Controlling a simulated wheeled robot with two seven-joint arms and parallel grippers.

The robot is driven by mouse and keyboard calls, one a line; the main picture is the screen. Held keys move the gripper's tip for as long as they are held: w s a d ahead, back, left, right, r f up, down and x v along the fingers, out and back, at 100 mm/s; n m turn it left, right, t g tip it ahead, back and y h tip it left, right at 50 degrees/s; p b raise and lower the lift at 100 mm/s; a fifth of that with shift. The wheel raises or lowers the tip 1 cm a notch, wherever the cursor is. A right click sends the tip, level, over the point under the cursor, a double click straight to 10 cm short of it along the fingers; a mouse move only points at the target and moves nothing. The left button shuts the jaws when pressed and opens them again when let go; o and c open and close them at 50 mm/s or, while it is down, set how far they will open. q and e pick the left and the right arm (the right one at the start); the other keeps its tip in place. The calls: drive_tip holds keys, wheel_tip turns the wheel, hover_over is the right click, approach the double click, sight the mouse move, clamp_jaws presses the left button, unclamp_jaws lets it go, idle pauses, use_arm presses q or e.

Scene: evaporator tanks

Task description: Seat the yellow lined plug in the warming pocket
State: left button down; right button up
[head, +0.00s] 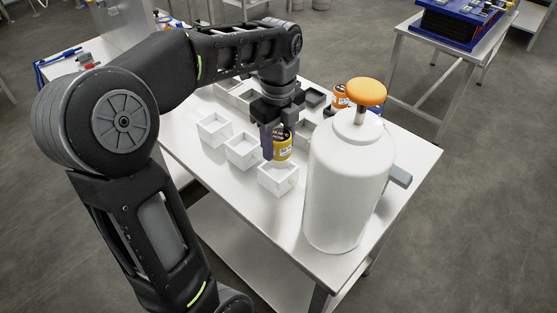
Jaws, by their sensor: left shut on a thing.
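The yellow plug (284,147) has dark bands and lettering. My left gripper (277,142) points down and is shut on it, its dark fingers hiding part of the plug. The plug is upright, just above or behind the nearest white square pocket (278,186); I cannot tell how much clearance there is. Nothing shows which is the warming pocket. My right gripper is not in view.
A tall white tank (345,190) with an orange knob (365,92) stands close right of the pockets. Behind it are an orange labelled plug (340,98) and a dark square pocket (314,97). The white table's (290,232) front strip is bare.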

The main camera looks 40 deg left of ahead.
sight(278, 134)
use_arm(q)
drive_tip(key=shift+f, duration=0.55)
drive_tip(key=shift+f, duration=1.9)
drive_tip(key=c, duration=0.7)
unclamp_jaws()
drive_tip(key=shift+r, duration=0.1)
wheel_tip(278, 134, up, 9)
drive_tip(key=shift+r, duration=0.15)
drive_tip(key=shift+r+p, duration=0.9)
drive_tip(key=shift+p, duration=0.05)
drive_tip(key=shift+r+p, duration=0.4)
drive_tip(key=shift+r, duration=0.05)
